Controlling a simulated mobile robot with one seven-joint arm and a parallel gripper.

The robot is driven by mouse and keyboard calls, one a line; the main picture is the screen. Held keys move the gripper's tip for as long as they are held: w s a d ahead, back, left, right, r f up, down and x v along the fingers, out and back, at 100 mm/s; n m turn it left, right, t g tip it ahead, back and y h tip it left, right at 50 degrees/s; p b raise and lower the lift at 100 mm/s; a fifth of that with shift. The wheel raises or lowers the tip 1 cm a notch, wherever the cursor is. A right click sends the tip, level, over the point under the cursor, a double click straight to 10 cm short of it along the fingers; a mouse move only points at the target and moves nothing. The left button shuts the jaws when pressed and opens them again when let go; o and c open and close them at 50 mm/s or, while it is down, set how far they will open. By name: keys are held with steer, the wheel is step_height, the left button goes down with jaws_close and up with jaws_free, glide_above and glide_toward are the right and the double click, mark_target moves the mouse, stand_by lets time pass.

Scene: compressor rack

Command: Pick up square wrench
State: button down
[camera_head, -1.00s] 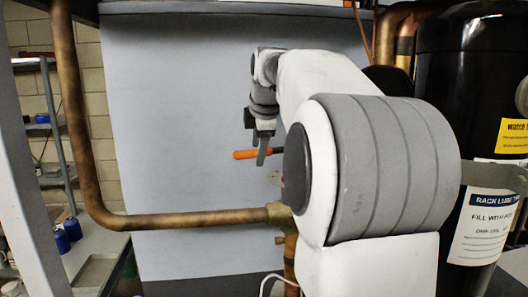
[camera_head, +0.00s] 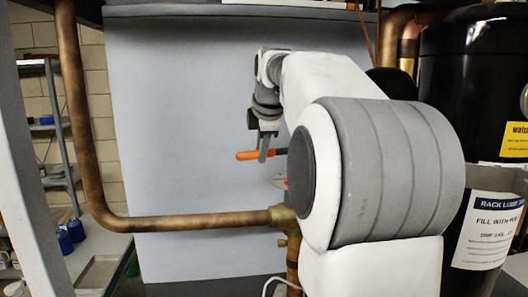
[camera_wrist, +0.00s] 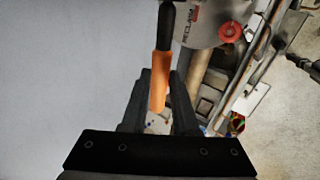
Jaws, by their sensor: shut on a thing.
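The square wrench shows an orange handle (camera_head: 246,155) in the head view, lying roughly level and sticking out to the left of my gripper (camera_head: 264,153). In the wrist view the orange handle (camera_wrist: 160,82) lies between the two dark fingers of my gripper (camera_wrist: 162,85).
A copper pipe (camera_head: 150,222) bends along the left and runs to a brass valve (camera_head: 285,215). A large black tank (camera_head: 470,100) stands at the right. The grey panel (camera_head: 180,120) is behind the gripper. Shelves and a bench with blue items (camera_head: 72,231) are at the far left.

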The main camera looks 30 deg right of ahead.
steer(key=shift+r, duration=0.75)
step_height(320, 180, up, 2)
steer(key=shift+r, duration=0.15)
steer(key=s+d+r+p, duration=0.3)
steer(key=s+r, duration=0.8)
steer(key=shift+s, duration=0.15)
